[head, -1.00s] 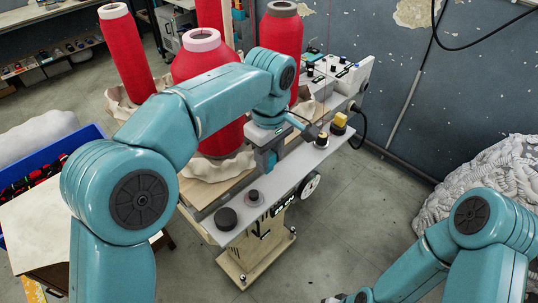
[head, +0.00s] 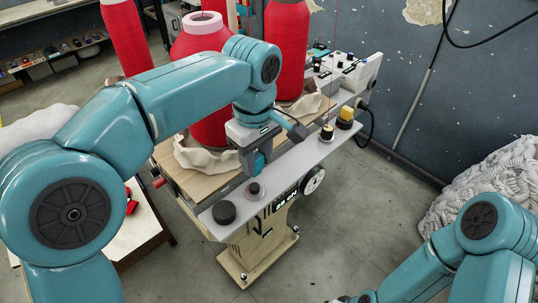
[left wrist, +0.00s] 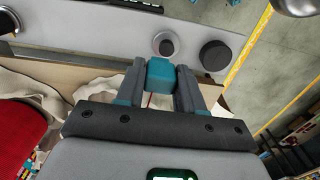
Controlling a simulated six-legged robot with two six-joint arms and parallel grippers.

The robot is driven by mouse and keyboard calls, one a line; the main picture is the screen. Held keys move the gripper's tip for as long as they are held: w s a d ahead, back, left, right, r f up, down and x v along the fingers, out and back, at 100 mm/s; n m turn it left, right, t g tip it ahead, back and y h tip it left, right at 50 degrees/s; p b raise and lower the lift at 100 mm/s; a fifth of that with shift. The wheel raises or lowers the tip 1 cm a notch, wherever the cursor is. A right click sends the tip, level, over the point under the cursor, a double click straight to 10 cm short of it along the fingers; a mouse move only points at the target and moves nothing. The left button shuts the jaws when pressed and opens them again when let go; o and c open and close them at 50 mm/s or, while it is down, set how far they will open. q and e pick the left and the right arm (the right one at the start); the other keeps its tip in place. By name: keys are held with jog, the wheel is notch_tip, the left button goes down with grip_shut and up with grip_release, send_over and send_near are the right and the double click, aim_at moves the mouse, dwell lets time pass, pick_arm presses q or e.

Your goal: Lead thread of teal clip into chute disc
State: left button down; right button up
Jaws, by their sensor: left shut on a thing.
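My left gripper (left wrist: 160,78) is shut on a small teal clip (left wrist: 160,73), with one finger on each side. A short piece of red thread (left wrist: 150,99) shows just behind the clip. In the head view the gripper (head: 256,163) hangs over the near part of the machine's grey plate (head: 290,165). A disc with a dark knob (left wrist: 166,45) lies just beyond the clip in the left wrist view, apart from it. A plain black disc (left wrist: 215,55) is to its right. I cannot tell for certain which is the chute disc. My right gripper is out of view.
Large red thread cones (head: 286,50) stand on the wooden board (head: 185,180) behind the plate. Farther along the plate are a dark spool (head: 327,132) and a yellow-topped post (head: 346,114). A handwheel (head: 314,180) sticks out in front.

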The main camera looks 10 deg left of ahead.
pick_arm(q)
jog(key=shift+s+a+f+b, duration=0.1)
jog(key=shift+s+a+b, duration=0.15)
jog(key=shift+s+b, duration=0.15)
jog(key=shift+s+a+f+b, duration=0.1)
jog(key=shift+s+a+b, duration=0.15)
jog(key=shift+s, duration=0.25)
jog(key=s+a+b, duration=0.1)
jog(key=s, duration=0.1)
jog(key=s+a+b, duration=0.1)
jog(key=a, duration=0.1)
jog(key=shift+s+r, duration=0.2)
jog(key=shift+s, duration=0.15)
jog(key=shift+s+a, duration=0.1)
jog(key=shift+a, duration=0.05)
